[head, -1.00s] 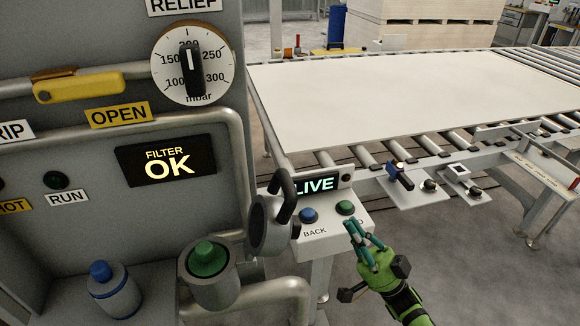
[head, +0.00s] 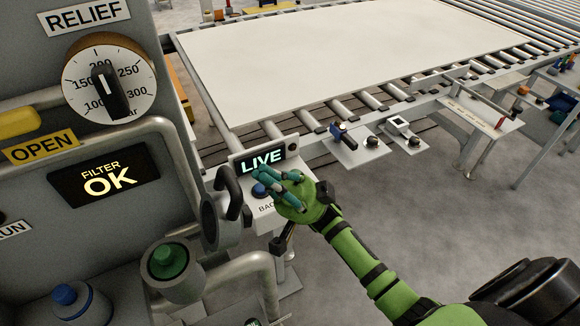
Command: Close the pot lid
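The pot (head: 172,287) is a grey cylinder on a pipe at the lower left, with a green capped piece (head: 169,260) inside its open top. The lid (head: 211,222) is a grey disc with a dark curved handle (head: 234,192). It stands open, tilted nearly upright at the pot's right side. My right gripper (head: 262,180) has teal fingers and a green arm. It is over the button console, right of the lid handle and apart from it, with nothing visible between its fingers. The fingers lie close together, and their gap is unclear. My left gripper is not in view.
The console (head: 265,221) shows a LIVE display (head: 262,159) and a blue button (head: 260,190); my gripper hides part of it. The roller conveyor (head: 345,105) with a pale sheet lies behind. A blue-capped bottle (head: 80,303) stands left of the pot. The grey cabinet rises at left.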

